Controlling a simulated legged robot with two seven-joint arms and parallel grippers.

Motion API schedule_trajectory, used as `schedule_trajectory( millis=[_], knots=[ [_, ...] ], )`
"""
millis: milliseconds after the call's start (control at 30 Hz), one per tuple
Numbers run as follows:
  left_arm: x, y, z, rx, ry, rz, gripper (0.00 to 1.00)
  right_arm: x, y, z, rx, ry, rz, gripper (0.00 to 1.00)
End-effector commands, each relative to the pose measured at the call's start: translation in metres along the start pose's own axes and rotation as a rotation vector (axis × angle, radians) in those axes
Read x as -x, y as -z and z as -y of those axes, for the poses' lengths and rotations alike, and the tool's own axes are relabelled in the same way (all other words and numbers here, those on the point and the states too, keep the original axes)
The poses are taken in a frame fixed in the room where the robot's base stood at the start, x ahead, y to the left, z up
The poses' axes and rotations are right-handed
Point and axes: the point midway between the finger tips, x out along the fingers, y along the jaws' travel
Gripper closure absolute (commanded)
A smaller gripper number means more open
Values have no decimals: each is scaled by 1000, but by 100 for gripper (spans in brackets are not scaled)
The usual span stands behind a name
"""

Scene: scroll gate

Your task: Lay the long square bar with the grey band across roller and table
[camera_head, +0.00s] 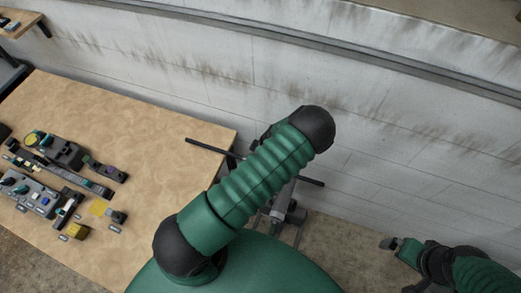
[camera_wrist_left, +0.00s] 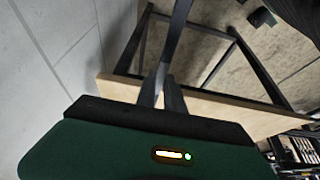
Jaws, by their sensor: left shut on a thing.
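The long dark bar (camera_head: 208,146) slants across the middle of the head view, its left end above the table's right corner. Its middle is hidden behind my green left arm, and its right end shows past the arm. In the left wrist view my left gripper (camera_wrist_left: 162,88) is shut on the bar (camera_wrist_left: 176,30). The table (camera_head: 150,130) has a wood top. A grey metal stand (camera_head: 284,212) is partly visible below the bar; its roller is not clear. My right gripper (camera_head: 388,243) is at the lower right, too small to read.
Several small devices and blocks (camera_head: 62,150) crowd the table's left part; its right part is clear. A pale wall (camera_head: 400,130) runs behind. Open floor (camera_head: 345,232) lies right of the stand.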

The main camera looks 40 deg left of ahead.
Motion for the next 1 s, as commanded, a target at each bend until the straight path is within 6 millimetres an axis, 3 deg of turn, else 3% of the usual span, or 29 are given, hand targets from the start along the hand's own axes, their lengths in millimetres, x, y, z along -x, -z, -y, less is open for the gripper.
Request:
schedule_trajectory(
  millis=[267, 800, 1000],
  knots=[
    [-12, -4, 0, 1, -1, -1, 100, -9, -2, 0, 0, 0, 1, 0],
    [-59, -24, -2, -1, -1, -2, 100, -44, -11, 0, 0, 0, 0, 0],
    [-64, -26, -2, 0, -1, -1, 100, -49, -12, 0, 0, 0, 1, 0]
  ],
)
